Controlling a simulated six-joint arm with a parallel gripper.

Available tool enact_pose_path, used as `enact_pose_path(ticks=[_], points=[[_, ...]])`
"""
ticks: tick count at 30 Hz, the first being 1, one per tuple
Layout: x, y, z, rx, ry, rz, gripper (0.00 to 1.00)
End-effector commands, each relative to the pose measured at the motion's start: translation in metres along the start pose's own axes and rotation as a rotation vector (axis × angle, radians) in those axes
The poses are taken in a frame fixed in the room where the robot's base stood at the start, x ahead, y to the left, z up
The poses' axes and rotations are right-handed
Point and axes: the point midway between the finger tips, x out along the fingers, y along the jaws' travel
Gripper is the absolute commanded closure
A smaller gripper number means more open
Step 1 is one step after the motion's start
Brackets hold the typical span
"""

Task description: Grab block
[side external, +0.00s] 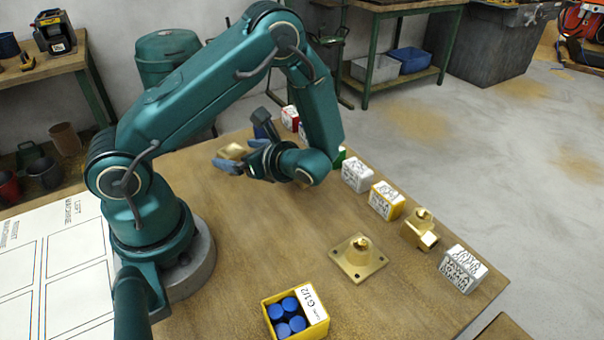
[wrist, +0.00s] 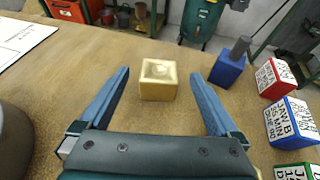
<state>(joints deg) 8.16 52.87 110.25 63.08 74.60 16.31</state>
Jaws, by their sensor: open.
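A brass block (wrist: 158,80) sits on the wooden table, ahead of and between my fingers in the wrist view. My gripper (wrist: 160,88) is open, with one blue finger on each side of the view and nothing held. In the side view the block (side external: 233,151) lies near the far part of the table, just beyond my gripper (side external: 244,156). One finger partly covers the block's lower edge there. I cannot tell the exact gap between the fingertips and the block.
A blue block with a grey shaft (wrist: 231,63) stands right of the brass block. Labelled boxes (wrist: 292,120) line the right side. A brass flanged plate (side external: 357,258), a brass fitting (side external: 420,230) and a yellow box of blue caps (side external: 295,312) stand nearer the front.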

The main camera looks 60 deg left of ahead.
Motion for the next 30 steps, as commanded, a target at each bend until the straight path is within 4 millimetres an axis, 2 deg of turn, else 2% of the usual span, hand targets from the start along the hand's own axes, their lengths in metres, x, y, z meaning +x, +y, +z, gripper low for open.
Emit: enact_pose_path(ticks=[3, 7, 17, 20, 24, 25, 30], points=[[0.017, 0.001, 0.0, 0.002, 0.0, 0.006, 0.03], [0.029, 0.001, 0.0, 0.0, 0.002, 0.005, 0.03], [0.033, 0.001, 0.0, -0.001, 0.003, 0.002, 0.03], [0.033, 0.001, 0.0, -0.001, 0.003, 0.002, 0.37], [0.033, 0.001, 0.0, -0.001, 0.003, 0.002, 0.91], [0.033, 0.001, 0.0, -0.001, 0.003, 0.002, 1.0], [0.033, 0.001, 0.001, -0.002, 0.0, 0.002, 1.0]])
